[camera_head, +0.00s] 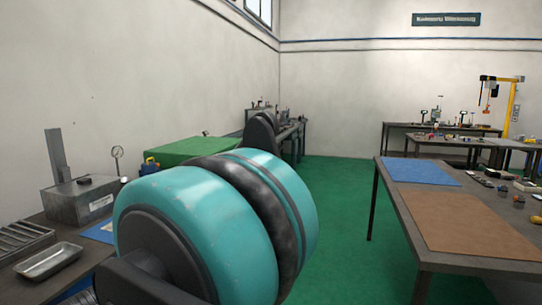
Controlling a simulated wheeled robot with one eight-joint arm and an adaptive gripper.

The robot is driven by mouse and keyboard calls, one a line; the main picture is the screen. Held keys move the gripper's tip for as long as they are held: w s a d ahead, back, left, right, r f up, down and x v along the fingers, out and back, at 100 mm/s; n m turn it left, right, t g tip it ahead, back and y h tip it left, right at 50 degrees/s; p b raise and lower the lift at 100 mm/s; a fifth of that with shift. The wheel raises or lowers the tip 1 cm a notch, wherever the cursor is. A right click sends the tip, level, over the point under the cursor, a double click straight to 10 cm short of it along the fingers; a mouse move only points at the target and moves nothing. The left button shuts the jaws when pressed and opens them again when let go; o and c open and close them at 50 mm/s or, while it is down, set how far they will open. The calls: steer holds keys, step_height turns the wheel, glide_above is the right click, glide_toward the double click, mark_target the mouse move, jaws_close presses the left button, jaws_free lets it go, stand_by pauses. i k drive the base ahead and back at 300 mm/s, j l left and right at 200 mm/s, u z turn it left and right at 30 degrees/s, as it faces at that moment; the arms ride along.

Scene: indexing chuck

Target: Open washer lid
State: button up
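A grey metal box (78,203) stands on the dark bench at the left. It may be the washer, but I cannot tell for sure. Its flat top (62,188) looks closed, with a small dark knob (84,180) on it and a pale label on its front. A tall grey upright (57,155) rises behind the box. My large teal and black arm joint fills the lower middle of the view and hides part of the bench to the right of the box. My gripper is not in view.
A metal tray (50,262) and a slotted rack (17,238) lie in front of the box. A gauge (117,153) and a yellow-blue item (150,165) stand behind. A table with a brown mat (465,222) is at right. Green floor (345,200) is clear between.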

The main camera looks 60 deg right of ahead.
mark_target(168, 156)
steer(key=z, duration=1.65)
steer(key=i+l, duration=0.15)
steer(key=i, duration=0.5)
steer(key=i+l+z, duration=0.1)
steer(key=i, duration=0.55)
steer(key=i+l, duration=0.2)
steer(key=i, duration=0.45)
